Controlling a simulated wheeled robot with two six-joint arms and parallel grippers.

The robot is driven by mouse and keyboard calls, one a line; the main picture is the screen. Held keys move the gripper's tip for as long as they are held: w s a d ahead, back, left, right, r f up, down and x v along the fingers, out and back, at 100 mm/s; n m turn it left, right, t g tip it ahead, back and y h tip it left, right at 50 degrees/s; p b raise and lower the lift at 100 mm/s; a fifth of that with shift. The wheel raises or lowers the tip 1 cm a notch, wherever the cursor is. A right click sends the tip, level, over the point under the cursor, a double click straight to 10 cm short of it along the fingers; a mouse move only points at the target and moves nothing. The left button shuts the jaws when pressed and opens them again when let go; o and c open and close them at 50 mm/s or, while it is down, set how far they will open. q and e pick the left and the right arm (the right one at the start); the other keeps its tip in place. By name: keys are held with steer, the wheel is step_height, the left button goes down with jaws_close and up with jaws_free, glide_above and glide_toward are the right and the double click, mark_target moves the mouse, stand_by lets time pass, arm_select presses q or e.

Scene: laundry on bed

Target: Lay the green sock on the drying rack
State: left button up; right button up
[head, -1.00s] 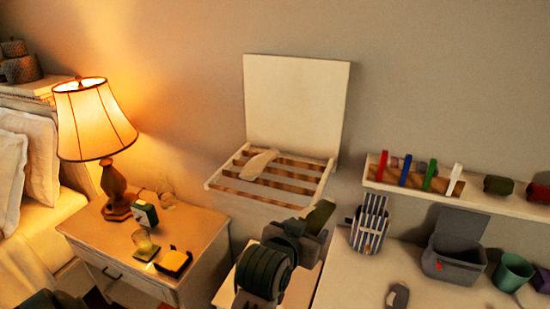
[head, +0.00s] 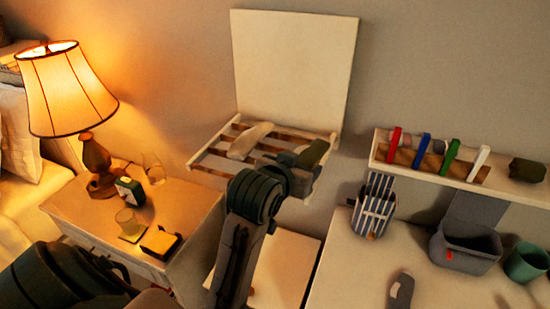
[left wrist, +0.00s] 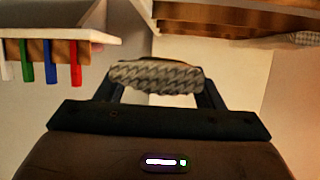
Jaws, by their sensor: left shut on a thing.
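The green sock (head: 313,153) is held in my left gripper (head: 302,165), over the right front part of the drying rack in the head view. In the left wrist view the sock (left wrist: 155,77) looks greyish and knit-patterned and spans the shut jaws. The drying rack (head: 205,166) is a wall-mounted white frame with wooden slats and an upright white back panel (head: 293,65). Its slats also show at the top right of the left wrist view (left wrist: 215,14). Whether the green sock touches the rack cannot be told. My right gripper is not in view.
A pale sock (head: 249,141) lies across the rack's left-middle slats. A shelf (head: 440,178) with coloured clips (head: 422,150) is to the right. Below stand a striped holder (head: 374,212) and a grey bin (head: 467,250). A lamp (head: 66,90) stands on the nightstand at left.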

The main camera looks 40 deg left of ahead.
arm_select(q)
steer(key=w+a+f+p, duration=0.1)
steer(key=w+a+p, duration=0.1)
steer(key=a, duration=0.1)
steer(key=w+a+f+p, duration=0.2)
steer(key=w+a+p, duration=0.1)
steer(key=a, duration=0.1)
steer(key=w+a+f+p, duration=0.1)
steer(key=w+a+p, duration=0.1)
steer(key=a, duration=0.2)
steer(key=shift+w+f, duration=0.3)
steer(key=shift+a+f, duration=0.1)
steer(key=shift+f, duration=0.1)
steer(key=shift+f, duration=0.1)
steer(key=o, duration=0.9)
steer(key=shift+o, duration=0.2)
